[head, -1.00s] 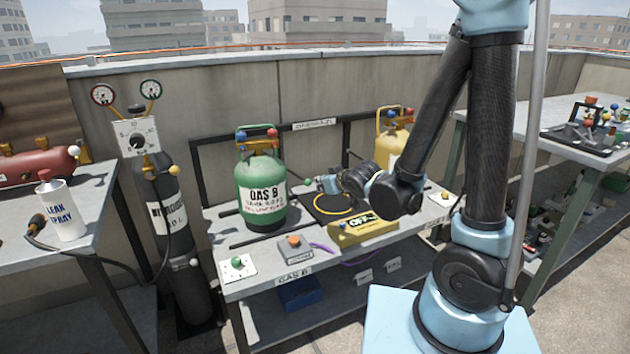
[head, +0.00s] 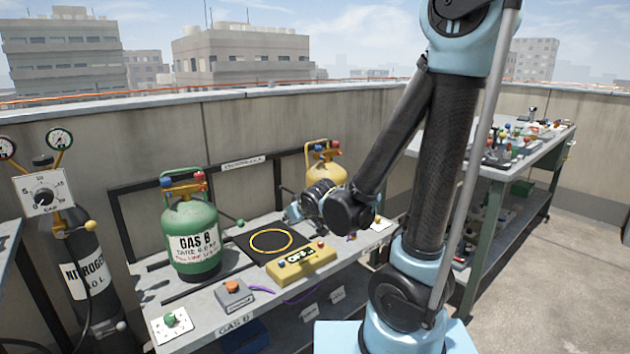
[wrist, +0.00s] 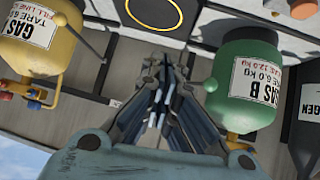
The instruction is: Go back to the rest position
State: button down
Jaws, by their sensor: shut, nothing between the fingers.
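My gripper (wrist: 165,75) is shut and empty in the wrist view, where the picture is upside down. It points over the bench between the green and yellow gas cylinders. In the head view my arm folds down from the upper right, and its wrist end is above the back of the bench near the yellow cylinder. The fingertips are hard to make out there. The green cylinder (head: 192,238) labelled GAS B stands upright on the bench (head: 150,285). The yellow cylinder (head: 327,172) is partly hidden behind my wrist.
A dark pad with a yellow ring (head: 271,241), a yellow box (head: 301,262) and a small grey box with an orange knob (head: 233,293) lie on the bench. A nitrogen cylinder (head: 88,275) stands at left. Another table (head: 480,165) with several items stands at right. Open floor is at lower right.

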jog(key=s+d+m+g+h, duration=0.1)
jog(key=d+m+h, duration=0.1)
jog(key=d, duration=0.8)
jog(key=s+d+m+g+h, duration=0.3)
jog(key=s+d+m+g, duration=0.2)
jog(key=s+d, duration=1.3)
jog(key=w+a+r+n+t, duration=0.1)
jog(key=w+a+r+n, duration=0.1)
jog(key=w+a+r, duration=0.55)
jog(key=w+a+r+n, duration=0.2)
jog(key=w+a+r, duration=0.2)
jog(key=w+a, duration=0.5)
jog(key=w+a+r+n+y, duration=0.1)
jog(key=w+a, duration=0.2)
jog(key=a, duration=0.5)
jog(key=w+a+r+n+y, duration=0.1)
jog(key=w+a+n, duration=0.15)
jog(key=a, duration=0.45)
jog(key=a+f+n, duration=0.1)
jog(key=a, duration=1.5)
jog(key=shift+t, duration=0.4)
jog(key=shift+s+d+f+x, duration=0.2)
jog(key=shift+d+x, duration=0.1)
jog(key=shift+x, duration=1.9)
jog(key=shift+s+d+f+x, duration=0.1)
jog(key=shift+s+d+x, duration=0.15)
jog(key=shift+x, duration=1.9)
jog(key=shift+s+d+f+x, duration=0.1)
jog(key=shift+s+d+x, duration=0.15)
jog(key=shift+x, duration=1.95)
